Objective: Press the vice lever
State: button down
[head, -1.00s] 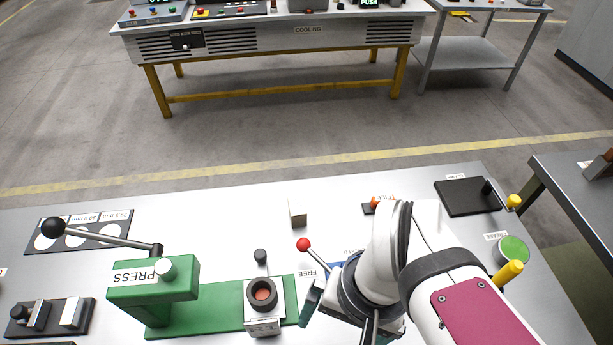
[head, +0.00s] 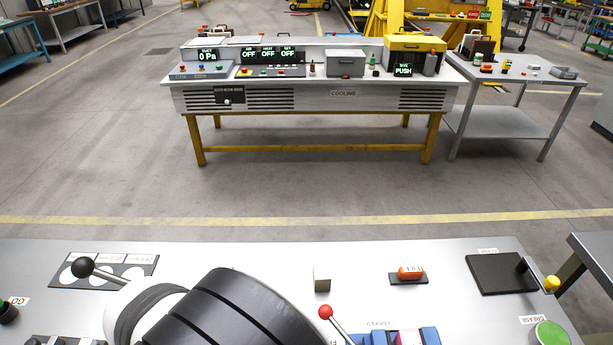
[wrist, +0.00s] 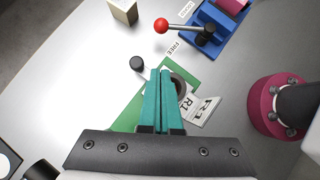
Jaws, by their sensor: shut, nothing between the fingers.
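The vice lever, a metal rod with a red ball (head: 326,312), stands at the near edge of the head view. In the wrist view its red ball (wrist: 161,26) points left, and its rod runs to a dark pivot on the blue vice (wrist: 216,32). A FREE label (wrist: 172,48) lies beside the rod. A pink piece (wrist: 236,4) shows at the blue vice. My gripper (wrist: 160,72) is shut and empty, its teal fingers side by side over the green press base (wrist: 128,118), apart from the lever. My fingers are out of the head view.
A wooden block (head: 322,279) stands beyond the lever. An orange part (head: 410,272) on a dark plate and a black plate with a yellow-knobbed handle (head: 552,284) lie to the right. A black-balled lever (head: 83,267) is at left. A dark round knob (wrist: 137,63) is near my fingertips.

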jog(key=shift+a, duration=0.1)
jog(key=x, duration=1)
jog(key=shift+s, duration=0.1)
jog(key=shift+w+d+f, duration=0.15)
jog(key=shift+w+d, duration=0.25)
jog(key=shift+d, duration=0.2)
jog(key=shift+w+d+f, duration=0.1)
jog(key=shift+w+d, duration=0.25)
jog(key=shift+d, duration=0.25)
jog(key=shift+w+d+f, duration=0.1)
jog(key=shift+w+d, duration=0.3)
jog(key=shift+d, duration=0.15)
jog(key=shift+w, duration=0.1)
